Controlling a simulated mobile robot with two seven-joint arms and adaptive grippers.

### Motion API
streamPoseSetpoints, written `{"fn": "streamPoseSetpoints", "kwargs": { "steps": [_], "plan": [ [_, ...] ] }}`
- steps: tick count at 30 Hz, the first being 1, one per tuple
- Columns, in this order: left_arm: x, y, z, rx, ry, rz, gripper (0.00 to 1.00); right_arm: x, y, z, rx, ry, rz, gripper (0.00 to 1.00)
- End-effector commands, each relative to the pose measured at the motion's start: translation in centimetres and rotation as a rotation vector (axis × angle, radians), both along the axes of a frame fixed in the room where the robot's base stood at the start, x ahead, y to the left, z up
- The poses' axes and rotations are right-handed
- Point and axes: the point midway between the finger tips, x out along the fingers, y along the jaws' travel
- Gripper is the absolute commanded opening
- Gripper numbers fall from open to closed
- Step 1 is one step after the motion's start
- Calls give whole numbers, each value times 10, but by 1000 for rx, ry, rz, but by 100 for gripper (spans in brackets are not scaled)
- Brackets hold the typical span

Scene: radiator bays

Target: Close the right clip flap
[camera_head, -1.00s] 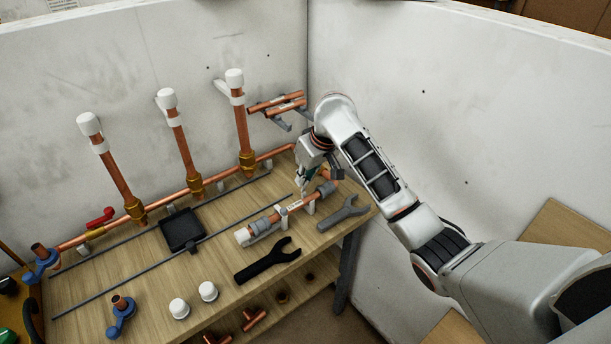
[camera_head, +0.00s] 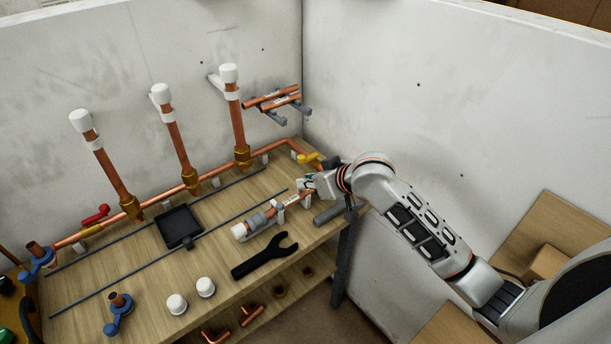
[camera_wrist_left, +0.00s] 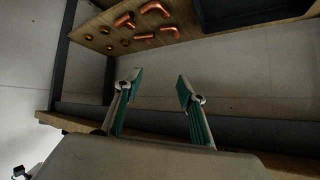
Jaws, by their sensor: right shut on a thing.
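A short copper pipe (camera_head: 280,207) lies near the right end of the bench, with a pale label and a white-tipped left end. A grey clip (camera_head: 256,221) wraps around it towards its left end. My right gripper (camera_head: 308,184) is at the pipe's right end and appears shut on the right clip flap, which it mostly hides. How far that flap is closed cannot be seen. My left gripper (camera_wrist_left: 160,83) is open and empty in the left wrist view, facing a lower shelf with copper elbows.
A black spanner (camera_head: 265,255) lies in front of the pipe. A grey tool (camera_head: 330,213) lies partly hidden beside my right arm. Three upright copper pipes with white caps stand along the back wall. A black tray (camera_head: 178,226) and two white caps rest further left.

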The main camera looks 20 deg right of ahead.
Motion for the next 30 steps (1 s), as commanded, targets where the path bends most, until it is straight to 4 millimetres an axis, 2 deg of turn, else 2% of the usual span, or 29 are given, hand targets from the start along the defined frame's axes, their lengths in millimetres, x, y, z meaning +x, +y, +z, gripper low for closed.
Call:
{"fn": "streamPoseSetpoints", "kwargs": {
  "steps": [14, 23, 30],
  "plan": [
    [2, -1, -6, 4, -10, -15, 40, -16, -6, -24, 122, -338, -2, 0],
    [17, -24, -3, -30, -73, -50, 40, -21, -8, -39, 191, -523, -1, 0],
    [13, -20, -31, -23, -58, -46, 40, -22, -8, -45, 228, -617, -1, 0]
  ]
}}
